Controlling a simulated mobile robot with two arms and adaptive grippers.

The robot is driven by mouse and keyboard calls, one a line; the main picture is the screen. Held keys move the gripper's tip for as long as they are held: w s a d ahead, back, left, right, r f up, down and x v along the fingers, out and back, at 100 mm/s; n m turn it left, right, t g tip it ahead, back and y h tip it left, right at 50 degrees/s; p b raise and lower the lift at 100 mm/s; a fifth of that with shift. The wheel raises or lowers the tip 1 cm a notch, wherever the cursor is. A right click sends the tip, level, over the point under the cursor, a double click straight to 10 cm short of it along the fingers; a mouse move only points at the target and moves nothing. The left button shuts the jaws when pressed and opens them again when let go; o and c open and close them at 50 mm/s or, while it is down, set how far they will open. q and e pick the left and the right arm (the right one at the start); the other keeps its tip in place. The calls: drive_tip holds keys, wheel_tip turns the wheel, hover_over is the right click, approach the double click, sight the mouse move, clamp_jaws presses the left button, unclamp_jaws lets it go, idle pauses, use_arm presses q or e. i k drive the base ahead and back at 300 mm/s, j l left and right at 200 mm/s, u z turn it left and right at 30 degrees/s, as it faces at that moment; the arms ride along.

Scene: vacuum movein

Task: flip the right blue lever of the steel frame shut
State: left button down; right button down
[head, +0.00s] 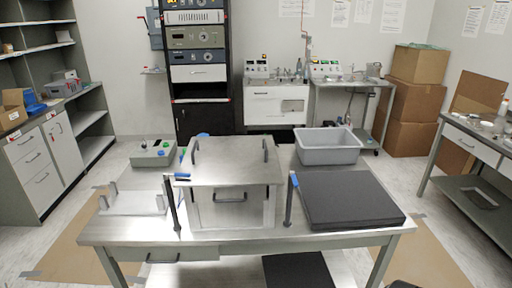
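The steel frame (235,160) is a box-like metal body standing on the steel table, with a dark handle (230,197) on its front panel. The right blue lever (289,202) is a dark bar standing nearly upright beside the frame's right front corner. Its blue grip (295,180) is at the top. The left lever (172,205) stands nearly upright at the left front corner, leaning slightly left, with a blue grip (182,177) on top. Neither of my grippers shows in the head view.
A black flat pad (350,199) lies on the table close to the right lever. A grey bin (328,146) stands behind it. A metal bracket (133,202) and a small control box (153,154) are on the left. The table's front edge (330,240) is mostly clear.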

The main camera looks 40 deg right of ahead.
sight(291, 171)
drive_tip(key=z, duration=1.7)
drive_tip(key=i+l+u, duration=0.2)
drive_tip(key=l, duration=0.15)
drive_tip(key=i+l+u, duration=0.2)
drive_tip(key=l, duration=0.2)
drive_tip(key=i+l+u, duration=0.1)
drive_tip(key=l+u, duration=0.15)
drive_tip(key=l, duration=0.15)
drive_tip(key=i+l+u, duration=0.2)
drive_tip(key=l, duration=0.2)
drive_tip(key=k, duration=0.1)
